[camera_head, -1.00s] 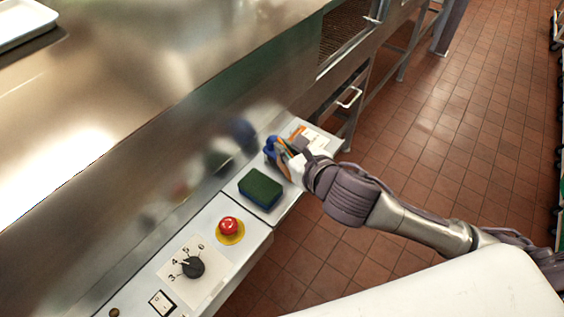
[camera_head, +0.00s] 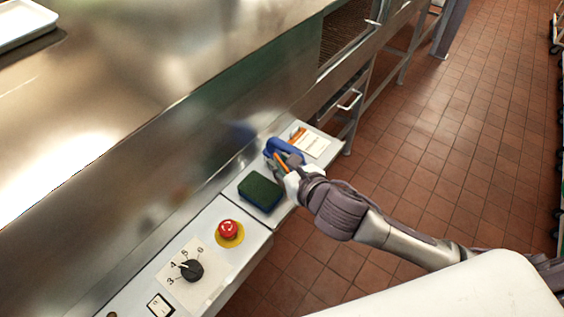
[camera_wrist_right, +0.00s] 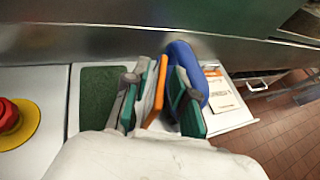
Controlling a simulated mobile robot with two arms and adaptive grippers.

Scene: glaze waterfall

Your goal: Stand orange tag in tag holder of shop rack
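The orange tag (camera_wrist_right: 157,90) stands on edge between the fingers of my right gripper (camera_wrist_right: 160,105) in the right wrist view. It is close to the left finger, and a gap shows between it and the right finger. A blue holder (camera_wrist_right: 186,62) is just beyond the fingertips. In the head view the blue holder (camera_head: 285,149) sits on the white ledge, with my right gripper (camera_head: 286,164) at its near side. The tag's lower end is hidden, so I cannot tell whether it is seated in the holder. My left gripper is not in view.
A green scouring sponge (camera_head: 260,191) lies left of the gripper. A red emergency button (camera_head: 229,229) and black dial (camera_head: 191,270) are farther left. A card with an orange band (camera_head: 311,142) lies beyond the holder. The steel wall (camera_head: 160,160) rises behind.

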